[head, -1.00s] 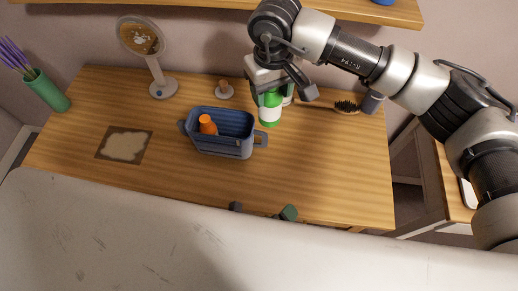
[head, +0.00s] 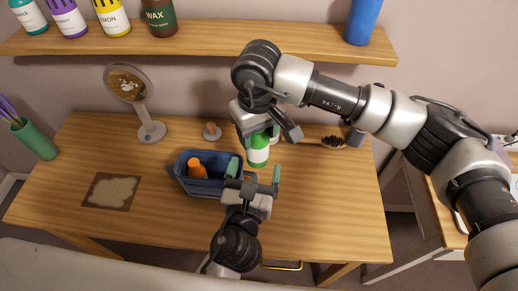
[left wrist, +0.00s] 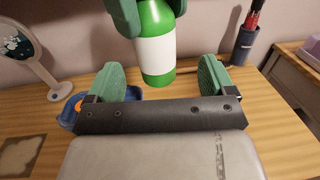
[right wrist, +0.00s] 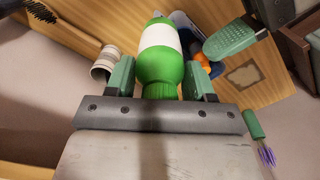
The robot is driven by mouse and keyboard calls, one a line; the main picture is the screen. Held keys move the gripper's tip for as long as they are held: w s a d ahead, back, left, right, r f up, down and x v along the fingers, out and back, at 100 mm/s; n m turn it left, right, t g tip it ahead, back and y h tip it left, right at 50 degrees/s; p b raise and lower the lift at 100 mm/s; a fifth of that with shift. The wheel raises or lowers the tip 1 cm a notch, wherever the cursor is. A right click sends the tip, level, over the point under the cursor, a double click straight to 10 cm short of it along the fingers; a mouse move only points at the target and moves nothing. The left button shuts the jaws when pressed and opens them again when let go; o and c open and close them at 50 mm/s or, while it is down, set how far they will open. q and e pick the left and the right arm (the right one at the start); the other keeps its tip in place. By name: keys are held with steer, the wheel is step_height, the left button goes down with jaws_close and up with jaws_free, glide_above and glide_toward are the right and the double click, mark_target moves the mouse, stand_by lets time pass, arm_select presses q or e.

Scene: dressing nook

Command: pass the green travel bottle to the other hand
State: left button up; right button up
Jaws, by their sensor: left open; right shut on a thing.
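The green travel bottle (head: 258,155), with a white label band, hangs upright below my right gripper (head: 258,128), which is shut on its upper part. In the right wrist view the bottle (right wrist: 160,55) sits between the right gripper's green pads. My left gripper (head: 254,172) is open and empty, just in front of and below the bottle. In the left wrist view the bottle (left wrist: 155,50) stands beyond and between the left gripper's spread pads, with no clear contact. One left pad (right wrist: 235,38) shows beside the bottle in the right wrist view.
A blue basket (head: 190,184) with an orange bottle (head: 197,168) is close to the left gripper. The table's right part (head: 330,200) is clear.

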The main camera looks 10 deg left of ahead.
mark_target(258, 157)
arm_select(q)
steer(key=w, duration=0.6)
steer(key=shift+d, duration=0.25)
steer(key=c, duration=0.9)
steer(key=shift+d, duration=0.1)
steer(key=shift+c, duration=0.8)
arm_select(e)
steer(key=o, duration=0.8)
steer(key=shift+a, duration=0.1)
steer(key=shift+o, duration=1.3)
steer(key=shift+r, duration=0.15)
